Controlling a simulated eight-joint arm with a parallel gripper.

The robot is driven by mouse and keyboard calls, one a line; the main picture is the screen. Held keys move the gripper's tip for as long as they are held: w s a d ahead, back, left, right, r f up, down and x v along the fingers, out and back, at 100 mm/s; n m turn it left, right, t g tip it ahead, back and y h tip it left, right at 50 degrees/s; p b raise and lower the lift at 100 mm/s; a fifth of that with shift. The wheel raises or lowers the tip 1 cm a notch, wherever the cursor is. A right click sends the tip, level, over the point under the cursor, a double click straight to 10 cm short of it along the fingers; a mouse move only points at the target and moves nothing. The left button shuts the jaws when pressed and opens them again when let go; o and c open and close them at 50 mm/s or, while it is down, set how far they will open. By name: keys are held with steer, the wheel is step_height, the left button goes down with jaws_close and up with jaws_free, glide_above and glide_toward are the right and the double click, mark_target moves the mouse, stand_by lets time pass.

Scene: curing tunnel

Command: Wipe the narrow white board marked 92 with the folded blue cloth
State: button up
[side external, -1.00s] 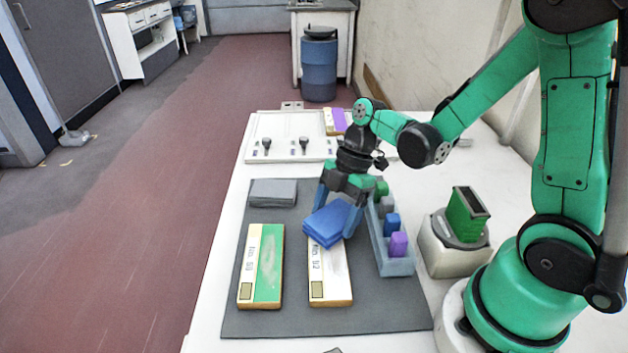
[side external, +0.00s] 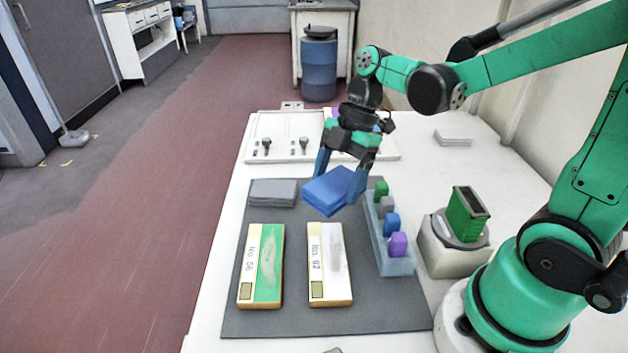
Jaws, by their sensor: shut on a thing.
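The narrow white board marked 92 (side external: 316,285) lies on a dark grey mat (side external: 375,318), its long side running away from the camera. A grey smudge shows along its white face. My gripper (side external: 339,182) is shut on the folded blue cloth (side external: 326,190), one finger at each side. The cloth is just past the board's far end in the picture and appears raised clear of it. Its exact height, and its underside, cannot be told.
A green board marked 56 (side external: 270,285) with a pale smudge lies left of it. A grey folded cloth (side external: 273,192) lies behind that. A blue rack (side external: 398,268) with several coloured blocks stands close on the right, beside a green block on a stand (side external: 466,215). The mat's front is clear.

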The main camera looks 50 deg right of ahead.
mark_target(328, 231)
stand_by(0.3)
steer(key=shift+w, duration=0.15)
steer(key=shift+f, duration=0.3)
steer(key=shift+d+f, duration=0.1)
steer(key=shift+f, duration=3.65)
steer(key=shift+c, duration=0.5)
steer(key=shift+s+a, duration=1.9)
steer(key=shift+a, duration=0.15)
steer(key=shift+s+a, duration=1.85)
steer(key=shift+a, duration=0.15)
steer(key=shift+w+d, duration=3.85)
steer(key=shift+d, duration=0.25)
step_height(328, 231, up, 3)
steer(key=shift+s+a+r, duration=0.1)
steer(key=shift+s, duration=0.05)
steer(key=shift+r, duration=2.45)
